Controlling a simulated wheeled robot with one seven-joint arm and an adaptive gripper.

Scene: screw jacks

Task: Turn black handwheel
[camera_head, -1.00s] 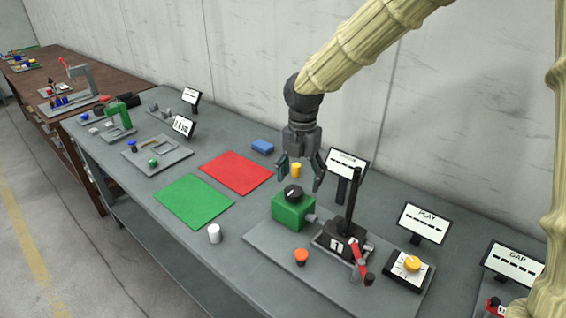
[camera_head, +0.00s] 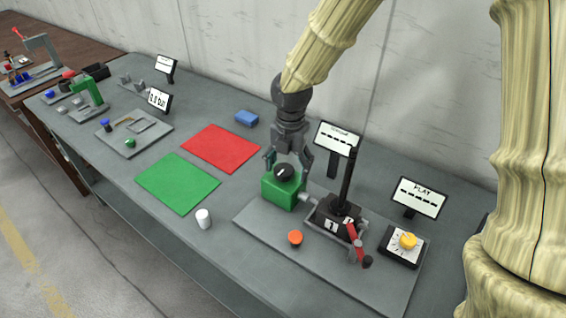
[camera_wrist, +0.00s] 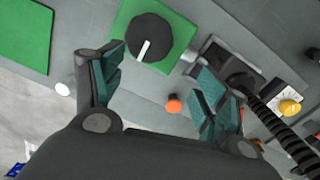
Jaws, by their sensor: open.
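The black handwheel (camera_head: 284,172) sits on top of a green block (camera_head: 282,193) on a grey base plate. In the wrist view the handwheel (camera_wrist: 148,38) shows from above, with a white mark pointing down and slightly left. My gripper (camera_head: 287,170) points down over the green block, with its fingers spread to either side of the handwheel. In the wrist view my gripper (camera_wrist: 158,75) is open and empty, and the handwheel appears beyond the fingertips. I cannot tell whether a finger touches it.
Right of the green block stands a black jack (camera_head: 337,213) with a tall post and a red lever (camera_head: 355,240). An orange button (camera_head: 295,237) is in front. A yellow knob (camera_head: 407,241) and display signs stand right. Red (camera_head: 222,148) and green mats lie left.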

